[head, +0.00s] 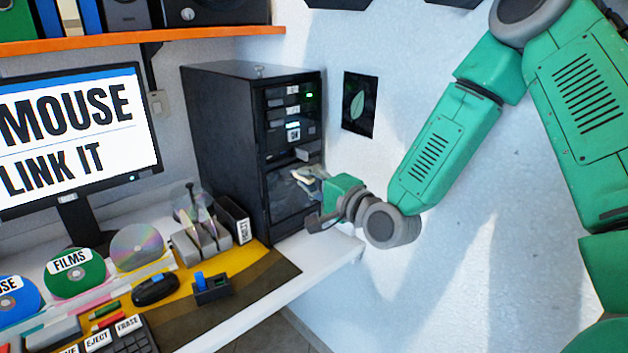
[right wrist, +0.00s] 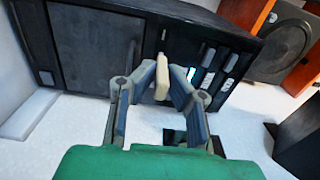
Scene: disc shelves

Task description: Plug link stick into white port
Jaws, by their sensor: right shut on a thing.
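My right gripper (head: 304,180) is in front of the lower front of the black computer tower (head: 230,150). It also shows in the right wrist view (right wrist: 163,88), where its fingers are shut on a small pale beige stick (right wrist: 161,77), apparently the link stick. The stick points toward the tower's dark front. I cannot tell whether its tip touches the tower. The tower's front panel has several small white-labelled slots (head: 292,110) and a green light above the gripper. I cannot single out the white port. My left gripper is not in view.
A monitor (head: 75,130) stands left of the tower, under an orange shelf (head: 130,42). Discs, a disc rack (head: 200,238), a mouse (head: 155,289), a dark holder with a blue piece (head: 211,289) and a keyboard (head: 120,338) crowd the desk. The white wall is close on the right.

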